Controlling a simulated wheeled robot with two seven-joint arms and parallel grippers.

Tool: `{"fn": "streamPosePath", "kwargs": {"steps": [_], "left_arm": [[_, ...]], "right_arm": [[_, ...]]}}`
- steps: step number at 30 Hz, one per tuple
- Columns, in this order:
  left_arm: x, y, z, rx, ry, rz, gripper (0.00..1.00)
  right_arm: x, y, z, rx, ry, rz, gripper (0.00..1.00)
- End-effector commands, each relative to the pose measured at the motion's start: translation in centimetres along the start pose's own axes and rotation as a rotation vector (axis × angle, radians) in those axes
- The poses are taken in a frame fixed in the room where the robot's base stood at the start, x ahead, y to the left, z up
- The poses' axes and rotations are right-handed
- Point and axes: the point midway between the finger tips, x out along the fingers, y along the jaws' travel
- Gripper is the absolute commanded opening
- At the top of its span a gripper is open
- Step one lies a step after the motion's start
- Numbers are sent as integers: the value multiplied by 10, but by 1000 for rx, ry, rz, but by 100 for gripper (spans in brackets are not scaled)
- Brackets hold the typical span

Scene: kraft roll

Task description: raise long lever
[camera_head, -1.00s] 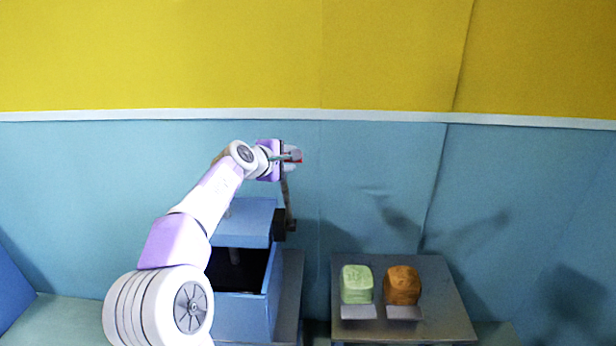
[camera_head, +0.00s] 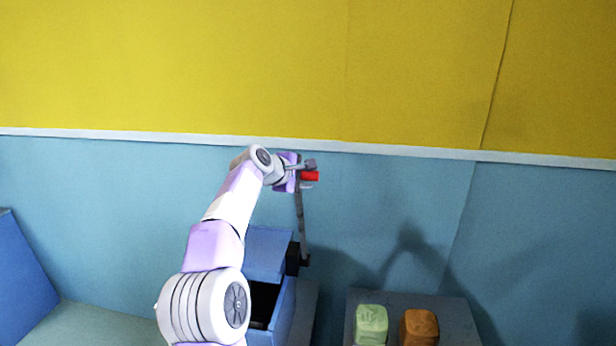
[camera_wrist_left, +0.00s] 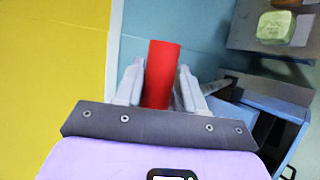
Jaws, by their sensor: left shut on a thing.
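The long lever (camera_head: 302,222) is a thin dark bar standing nearly upright from a dark pivot (camera_head: 293,258) on the right side of a blue box. Its red grip (camera_head: 311,176) is at the top end. My left gripper (camera_head: 307,166) is shut on the red grip. In the left wrist view the red grip (camera_wrist_left: 161,72) stands between the two pale fingers, and part of it is hidden behind the gripper body. My right gripper is not in view.
The blue box (camera_head: 284,318) has a dark opening, partly hidden by my left arm. A green block (camera_head: 371,325) and a brown block (camera_head: 419,327) sit on a grey table (camera_head: 459,312) at the right. A blue and yellow wall stands behind; the space right of the lever is clear.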

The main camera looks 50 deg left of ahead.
Motion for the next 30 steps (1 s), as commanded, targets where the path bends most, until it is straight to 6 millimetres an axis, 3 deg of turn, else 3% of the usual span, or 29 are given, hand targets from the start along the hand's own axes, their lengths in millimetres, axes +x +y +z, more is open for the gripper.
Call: {"fn": "streamPosePath", "kwargs": {"steps": [1, 2, 3, 6, 18, 30], "left_arm": [[4, -12, -15, 1, 28, -28, 0], [4, -12, -15, 1, 28, -28, 0], [4, -12, -15, 1, 28, -28, 42], [4, -12, -15, 0, 29, -27, 55], [-2, -8, -15, 2, 33, -17, 55], [-64, -5, -3, 5, 22, -10, 55]], "right_arm": [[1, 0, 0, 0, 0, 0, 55], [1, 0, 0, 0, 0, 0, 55], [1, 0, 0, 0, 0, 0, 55], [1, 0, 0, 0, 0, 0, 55], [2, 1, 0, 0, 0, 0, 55], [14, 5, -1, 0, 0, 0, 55]]}}
